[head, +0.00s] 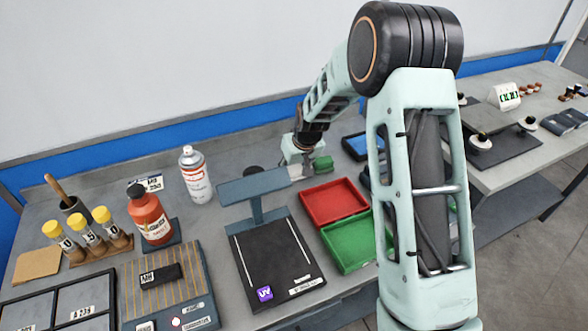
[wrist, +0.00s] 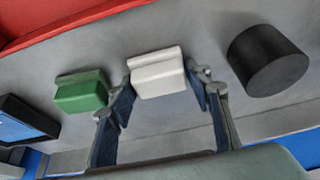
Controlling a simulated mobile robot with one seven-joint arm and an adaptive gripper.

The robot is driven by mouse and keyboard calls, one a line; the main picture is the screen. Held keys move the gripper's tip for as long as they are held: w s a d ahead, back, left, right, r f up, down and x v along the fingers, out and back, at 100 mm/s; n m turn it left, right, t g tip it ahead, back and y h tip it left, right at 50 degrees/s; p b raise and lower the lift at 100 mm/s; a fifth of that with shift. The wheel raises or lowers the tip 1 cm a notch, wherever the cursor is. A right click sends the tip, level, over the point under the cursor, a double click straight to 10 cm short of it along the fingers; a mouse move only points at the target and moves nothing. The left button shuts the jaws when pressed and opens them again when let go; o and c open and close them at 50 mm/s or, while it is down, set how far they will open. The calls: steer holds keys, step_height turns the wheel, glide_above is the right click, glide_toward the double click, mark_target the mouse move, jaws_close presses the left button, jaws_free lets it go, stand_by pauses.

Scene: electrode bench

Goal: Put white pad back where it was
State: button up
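The white pad (wrist: 157,74) is a small ridged block, between the two fingers of my gripper (wrist: 160,86) in the wrist view. The fingertips meet its left and right sides, so my gripper looks shut on it. In the head view my gripper (head: 300,158) is low over the back of the bench, and the white pad (head: 297,172) shows only in a small part below it. I cannot tell whether the pad touches the bench. A similar green pad (wrist: 82,92) sits just left of it in the wrist view.
A black cylinder (wrist: 268,62) stands right of the gripper in the wrist view. A red tray (head: 333,201) and green tray (head: 348,241) lie in front. A dark stand with a UV label (head: 265,293) and a spray can (head: 195,174) stand to the left.

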steer(key=o, duration=0.3)
steer(key=shift+o, duration=0.2)
steer(key=shift+r, duration=0.1)
steer(key=shift+r+p, duration=0.2)
steer(key=shift+p, duration=0.1)
steer(key=v, duration=1.2)
steer(key=shift+s+d+f, duration=0.1)
steer(key=shift+s+f, duration=0.05)
steer(key=shift+f, duration=0.05)
